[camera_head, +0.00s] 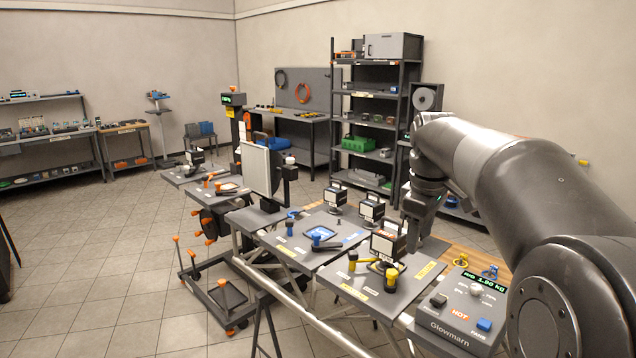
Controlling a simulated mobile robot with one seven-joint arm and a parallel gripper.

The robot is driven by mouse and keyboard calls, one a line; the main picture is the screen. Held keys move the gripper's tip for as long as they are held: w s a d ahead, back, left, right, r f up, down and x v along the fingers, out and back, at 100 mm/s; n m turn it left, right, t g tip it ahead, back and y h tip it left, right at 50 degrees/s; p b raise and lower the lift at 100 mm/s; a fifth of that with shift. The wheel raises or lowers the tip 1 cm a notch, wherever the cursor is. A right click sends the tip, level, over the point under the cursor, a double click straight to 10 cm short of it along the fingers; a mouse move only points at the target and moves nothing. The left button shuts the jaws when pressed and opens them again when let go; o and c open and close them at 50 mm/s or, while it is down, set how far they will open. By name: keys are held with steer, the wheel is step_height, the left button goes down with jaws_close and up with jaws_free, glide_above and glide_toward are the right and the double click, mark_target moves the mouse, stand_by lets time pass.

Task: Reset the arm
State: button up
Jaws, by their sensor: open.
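My arm (510,170) reaches in from the right edge and bends down at its far end. My gripper (413,240) hangs at the end of it, pointing down, just right of a small white-faced lamp-like block (387,242) on the grey work panels. Its jaws are open. The fingertips are small and dark here, and I see nothing held between them.
Grey panels (290,238) carry blue and yellow knobs (391,279) and more white-faced blocks (371,208). A control box (460,312) marked "Glowmarn" stands at the front right. Shelving (372,100) stands behind. The tiled floor (90,250) at left is mostly clear.

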steer(key=s+a+f+m+t, duration=0.1)
steer(key=s+f+m, duration=0.2)
steer(key=s, duration=0.6)
steer(key=s+a+f+m+t, duration=0.1)
steer(key=s+a+f+m, duration=0.1)
steer(key=s, duration=0.6)
steer(key=s+a+f+m+t, duration=0.1)
steer(key=s+a+f+m, duration=0.1)
steer(key=s+f+m, duration=0.3)
steer(key=s+f, duration=0.1)
steer(key=s, duration=0.3)
steer(key=shift+s+a+f+t, duration=0.15)
steer(key=shift+s+f+t, duration=0.05)
steer(key=shift+s+t, duration=0.2)
